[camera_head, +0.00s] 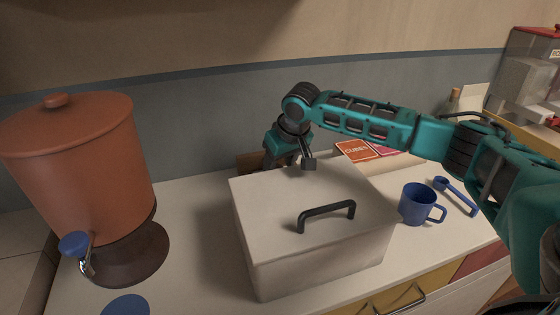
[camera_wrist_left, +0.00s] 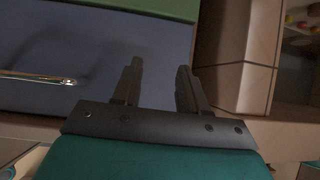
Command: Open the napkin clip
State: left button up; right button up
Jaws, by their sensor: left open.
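I cannot make out a napkin clip in either view. My right arm reaches in from the right in the head view, and my right gripper (camera_head: 308,163) points down at the back edge of a white lidded box (camera_head: 320,265). Its dark finger shows over the box's top, but whether it touches cannot be told. The space behind the box is largely hidden. In the left wrist view, my left gripper (camera_wrist_left: 159,68) is open, with its two dark fingers apart and nothing between them. It faces a blue drawer-like front with a metal handle (camera_wrist_left: 40,78).
The box lid has a black handle (camera_head: 327,210). An orange dispenser (camera_head: 75,150) with a blue tap stands at left. A blue mug (camera_head: 417,204) and blue scoop (camera_head: 458,198) sit right of the box. Red packets (camera_head: 357,150) lie behind it. Bare counter shows between dispenser and box.

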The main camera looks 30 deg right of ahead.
grip_shut()
dwell(0.3)
jog(key=shift+w+d+r+g+y, duration=0.15)
jog(key=shift+w+r+g, duration=0.3)
jog(key=shift+r+g, duration=0.2)
jog(key=shift+w+d+r+g+y, duration=0.1)
jog(key=shift+w+r+g+y, duration=0.05)
jog(key=shift+w+r+g, duration=0.4)
jog(key=shift+w+d+r+g+y, duration=0.15)
jog(key=shift+w+r+g, duration=0.25)
jog(key=shift+r+g, duration=0.1)
jog(key=shift+w+d+r+g+y, duration=0.1)
jog(key=shift+w+r+g+y, duration=0.05)
jog(key=shift+w+r+g, duration=0.3)
jog(key=shift+g, duration=0.45)
jog(key=shift+f, duration=0.15)
grip_release()
